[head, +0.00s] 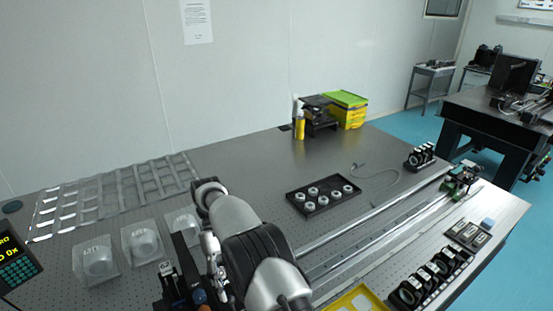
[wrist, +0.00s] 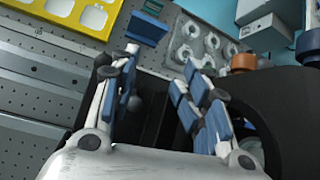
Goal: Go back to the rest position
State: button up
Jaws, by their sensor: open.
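My gripper (wrist: 160,62) is open and empty in the wrist view, its two blue-padded fingers spread apart. In the head view my gripper (head: 215,262) hangs low at the front of the table, partly hidden by my own arm. It is close to a black device (head: 178,278) with coloured knobs. An orange knob (wrist: 243,62) shows to the right of the fingers in the wrist view. No object is between the fingers.
The perforated optical table (head: 255,160) holds a black tray of rings (head: 323,195), clear boxes (head: 143,243), a clear rack (head: 115,195) and a yellow tray (head: 357,299). A long rail (head: 375,225) runs along the right. The table's back middle is clear.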

jog(key=s+d+r+m+t+y+b, duration=0.1)
jog(key=s+d+r+m+t+y, duration=0.15)
jog(key=d+r, duration=0.7)
jog(key=s+d+r+m+t+y+b, duration=0.1)
jog(key=d+r+m+t, duration=0.15)
jog(key=d+r, duration=0.65)
jog(key=s+d+m+t, duration=0.1)
jog(key=s+d+t, duration=0.2)
jog(key=s, duration=0.6)
jog(key=s+d+m+t+b, duration=0.1)
jog(key=s+d+t, duration=0.3)
jog(key=s, duration=0.5)
jog(key=shift+s+d+m, duration=0.3)
jog(key=shift+m, duration=0.4)
jog(key=shift+f, duration=0.1)
